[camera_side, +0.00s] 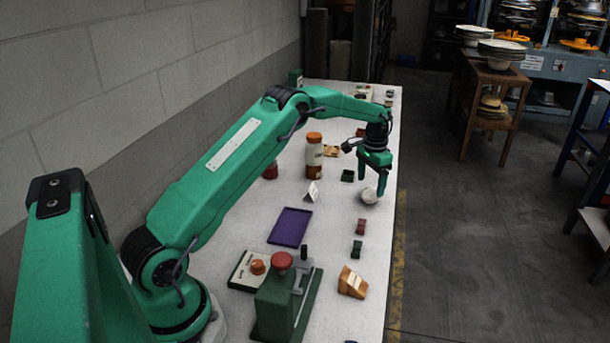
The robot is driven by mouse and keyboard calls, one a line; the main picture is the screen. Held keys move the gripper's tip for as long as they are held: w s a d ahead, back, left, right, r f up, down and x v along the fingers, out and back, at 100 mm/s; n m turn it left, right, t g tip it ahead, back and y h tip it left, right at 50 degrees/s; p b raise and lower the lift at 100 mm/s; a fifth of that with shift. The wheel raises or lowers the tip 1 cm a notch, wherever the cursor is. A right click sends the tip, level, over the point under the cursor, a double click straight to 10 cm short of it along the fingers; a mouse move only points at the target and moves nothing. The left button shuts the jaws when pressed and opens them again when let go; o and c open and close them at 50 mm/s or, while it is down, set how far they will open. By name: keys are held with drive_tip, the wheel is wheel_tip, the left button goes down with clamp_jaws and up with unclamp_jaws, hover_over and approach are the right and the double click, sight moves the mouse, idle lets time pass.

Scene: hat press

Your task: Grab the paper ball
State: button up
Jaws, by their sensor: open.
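The paper ball (369,196) is a small whitish crumpled ball on the white table, near its right edge. My gripper (371,188) is green and points down just above the ball. Its fingers are open, and the ball sits below or between the fingertips; I cannot tell which from this angle. My arm reaches over the table from the lower left.
A wall stands left; open floor lies right.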

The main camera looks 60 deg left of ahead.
sight(370, 188)
drive_tip(key=shift+s+d+f, duration=0.1)
drive_tip(key=shift+d+f, duration=0.05)
drive_tip(key=shift+f, duration=1.85)
drive_tip(key=c, duration=1)
